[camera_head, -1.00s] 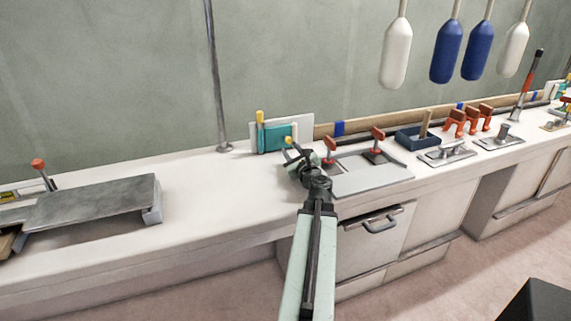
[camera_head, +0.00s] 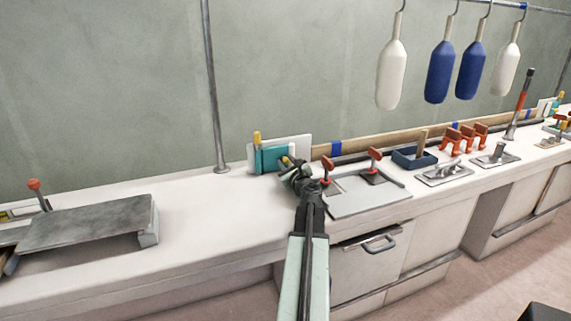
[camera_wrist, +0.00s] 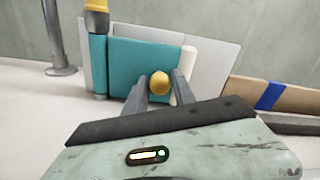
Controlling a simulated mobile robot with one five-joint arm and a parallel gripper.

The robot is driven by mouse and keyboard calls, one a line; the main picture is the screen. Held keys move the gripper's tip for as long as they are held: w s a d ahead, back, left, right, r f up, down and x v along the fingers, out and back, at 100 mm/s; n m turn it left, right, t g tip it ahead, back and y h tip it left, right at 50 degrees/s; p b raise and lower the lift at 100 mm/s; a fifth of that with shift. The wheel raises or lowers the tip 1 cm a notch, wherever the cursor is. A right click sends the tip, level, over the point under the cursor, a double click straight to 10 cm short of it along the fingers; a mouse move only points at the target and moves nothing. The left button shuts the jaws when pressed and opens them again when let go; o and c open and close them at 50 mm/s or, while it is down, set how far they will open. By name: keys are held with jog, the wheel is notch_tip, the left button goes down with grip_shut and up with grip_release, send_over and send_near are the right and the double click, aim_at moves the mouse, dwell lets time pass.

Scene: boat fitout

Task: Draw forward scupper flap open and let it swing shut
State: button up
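The scupper flap is a teal panel (camera_head: 271,159) in front of a pale backing plate (camera_head: 295,145) on the white bench. A yellow-capped post (camera_head: 257,139) stands at its left side. In the wrist view the flap (camera_wrist: 135,62) fills the middle, with a round yellow knob (camera_wrist: 159,83) near its right side. My gripper (camera_wrist: 160,88) is open, one finger on each side of the knob, with gaps visible. In the head view my gripper (camera_head: 290,166) hides the flap's right part. I cannot tell whether the flap is slightly ajar.
A red-handled grey hatch plate (camera_head: 368,196) lies close right of my gripper. A metal pole (camera_head: 213,90) stands behind left. A grey raised plate (camera_head: 90,217) lies farther left. White and blue fenders (camera_head: 440,72) hang above right. The bench between the raised plate and flap is clear.

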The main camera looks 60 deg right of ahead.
grip_shut()
dwell(1.2)
